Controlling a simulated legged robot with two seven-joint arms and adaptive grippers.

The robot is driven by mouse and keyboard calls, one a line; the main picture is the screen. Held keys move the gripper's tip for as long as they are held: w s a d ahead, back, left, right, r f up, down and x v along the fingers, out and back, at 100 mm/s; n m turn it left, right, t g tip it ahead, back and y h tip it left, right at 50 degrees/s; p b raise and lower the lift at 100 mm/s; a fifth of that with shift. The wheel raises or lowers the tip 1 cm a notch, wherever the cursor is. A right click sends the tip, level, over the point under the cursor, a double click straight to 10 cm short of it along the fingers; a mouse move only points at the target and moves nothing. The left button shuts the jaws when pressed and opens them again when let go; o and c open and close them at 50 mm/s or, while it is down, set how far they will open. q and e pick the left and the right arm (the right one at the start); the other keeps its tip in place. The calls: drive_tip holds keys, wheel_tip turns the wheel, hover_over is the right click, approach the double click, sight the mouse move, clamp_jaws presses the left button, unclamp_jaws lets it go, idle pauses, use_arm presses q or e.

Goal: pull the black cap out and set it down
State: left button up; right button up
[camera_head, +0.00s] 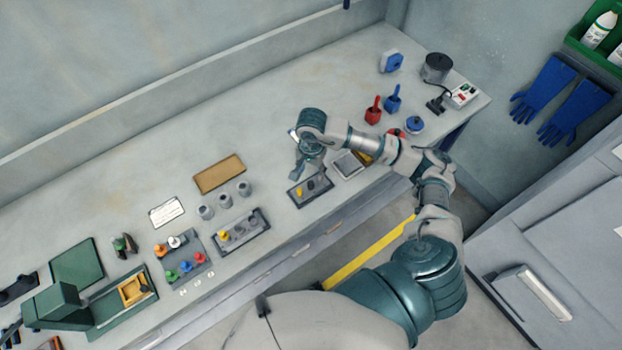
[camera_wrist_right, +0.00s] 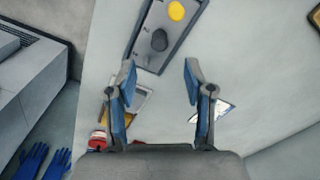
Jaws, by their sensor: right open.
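The black cap (camera_wrist_right: 159,40) sits in a small grey rack (camera_wrist_right: 146,60) beside a yellow cap (camera_wrist_right: 176,11). In the head view this rack (camera_head: 325,190) lies near the table's front edge, with the black cap (camera_head: 311,185) at its middle. My right gripper (camera_wrist_right: 158,76) is open and empty, its fingertips apart, and the black cap shows beyond the gap between them. In the head view the right gripper (camera_head: 303,168) hangs over the rack's back side, and its fingers are small there. Their height above the cap is hard to tell. My left gripper is not in view.
Another rack (camera_head: 262,218) with a yellow cap stands to the left, near several grey cylinders. A grey square tray (camera_head: 348,164) lies close to the right. Red (camera_head: 373,112) and blue (camera_head: 393,100) containers stand behind.

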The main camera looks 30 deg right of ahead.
sight(311, 181)
wheel_tip(311, 181, down, 7)
drive_tip(key=shift+r, duration=0.1)
idle(0.3)
clamp_jaws()
drive_tip(key=c, duration=0.6)
unclamp_jaws()
drive_tip(key=shift+c, duration=0.2)
clamp_jaws()
drive_tip(key=shift+r+p, duration=0.1)
drive_tip(key=shift+p, duration=0.2)
drive_tip(key=shift+r+p, duration=0.9)
drive_tip(key=shift+r, duration=1.1)
